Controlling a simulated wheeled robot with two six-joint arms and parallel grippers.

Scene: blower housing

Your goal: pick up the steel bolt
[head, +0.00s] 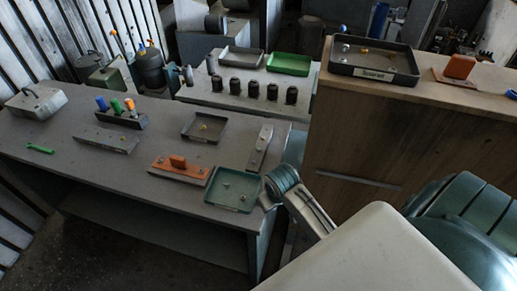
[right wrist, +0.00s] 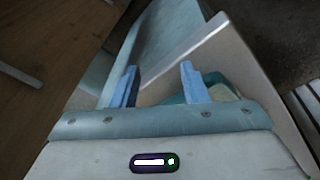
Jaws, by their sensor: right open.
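Small pale, metallic-looking pieces that may be bolts lie in the green tray (head: 214,195) at the front right of the workbench. A small silvery piece (head: 345,47) lies in the dark labelled tray (head: 385,76) on the wooden cabinet. All are too small for me to tell which is the steel bolt. My right gripper (right wrist: 159,84) shows in the right wrist view with its two blue fingers apart and nothing between them. No bolt shows in that view. My right arm covers the lower right of the head view. My left gripper is not in view.
The workbench (head: 85,160) also holds a grey tray (head: 188,132) with a yellowish piece, an orange-and-grey fixture (head: 180,172), a green wrench (head: 39,148) and a rack of coloured handles (head: 122,121). The wooden cabinet (head: 390,130) stands higher, to the right.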

